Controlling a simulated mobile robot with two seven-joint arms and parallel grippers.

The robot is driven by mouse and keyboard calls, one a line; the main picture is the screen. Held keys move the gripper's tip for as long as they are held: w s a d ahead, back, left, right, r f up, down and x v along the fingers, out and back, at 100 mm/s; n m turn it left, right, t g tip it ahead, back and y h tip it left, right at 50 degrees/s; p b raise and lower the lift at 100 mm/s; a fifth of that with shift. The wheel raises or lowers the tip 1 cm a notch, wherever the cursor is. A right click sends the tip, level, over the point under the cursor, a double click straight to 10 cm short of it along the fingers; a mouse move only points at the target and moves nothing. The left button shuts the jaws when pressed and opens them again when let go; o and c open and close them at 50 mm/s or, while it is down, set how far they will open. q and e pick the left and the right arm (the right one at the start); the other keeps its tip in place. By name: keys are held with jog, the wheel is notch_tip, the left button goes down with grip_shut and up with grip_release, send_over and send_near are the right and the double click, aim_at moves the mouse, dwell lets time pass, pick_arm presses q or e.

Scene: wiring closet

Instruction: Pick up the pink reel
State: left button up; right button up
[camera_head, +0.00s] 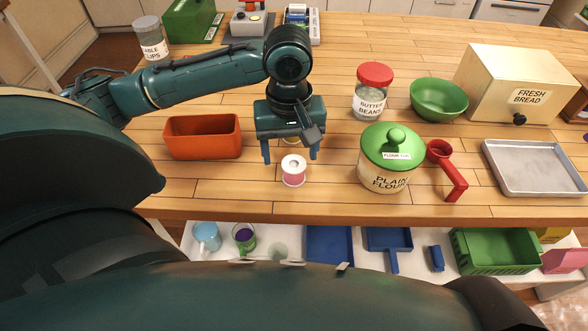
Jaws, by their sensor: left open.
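The pink reel (293,176) stands upright on the wooden worktop, with a white top flange and a dark hole in its middle. My left gripper (291,158) is open, pointing down, with its two fingers apart. In the picture its fingertips lie to the left and right of the reel, slightly farther back than the reel's middle. I cannot tell the exact height of the fingertips over the worktop. Nothing is held between the fingers. My right gripper is not in the view.
An orange tub (203,137) stands to the left. To the right are a plain flour pot (385,178), a red scoop (454,182), a butter beans jar (369,104), a green bowl (438,100), a bread bin (500,85) and a metal tray (540,170). The worktop's front edge is close below the reel.

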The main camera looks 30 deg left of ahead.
aim_at(294, 164)
pick_arm(q)
jog(key=f, duration=0.4)
jog(key=shift+w+d, duration=0.15)
jog(key=shift+d, duration=0.15)
jog(key=shift+f, duration=0.45)
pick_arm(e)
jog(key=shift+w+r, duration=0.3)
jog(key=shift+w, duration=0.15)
pick_arm(q)
jog(key=shift+c, duration=0.5)
jog(key=c, duration=1)
jog(key=shift+o, duration=0.2)
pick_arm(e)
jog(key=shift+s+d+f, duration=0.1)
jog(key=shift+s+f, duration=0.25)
